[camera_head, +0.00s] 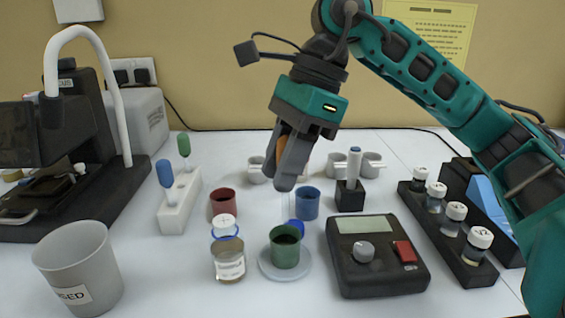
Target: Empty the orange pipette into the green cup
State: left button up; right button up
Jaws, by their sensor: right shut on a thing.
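My right gripper (288,170) points down above the table and is shut on the orange pipette. A small part of the pipette's orange bulb (281,146) shows between the fingers. Its clear lower stem is faint below the fingers, and I cannot make out the tip. The green cup (285,250) stands upright on a pale round plate (303,270), below and slightly in front of the gripper. Dark content shows in the cup. My left gripper is not in view.
A red cup (223,203) and a blue cup (307,203) stand behind the green cup. A labelled jar (228,262) is left of it, and a dark device (375,275) is right. A grey bin (80,270) stands front left. Jars (478,243) fill a rack at right.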

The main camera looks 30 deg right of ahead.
jog(key=o, duration=0.4)
jog(key=shift+c, duration=0.6)
jog(key=shift+r+p, duration=1.25)
jog(key=shift+r, duration=0.2)
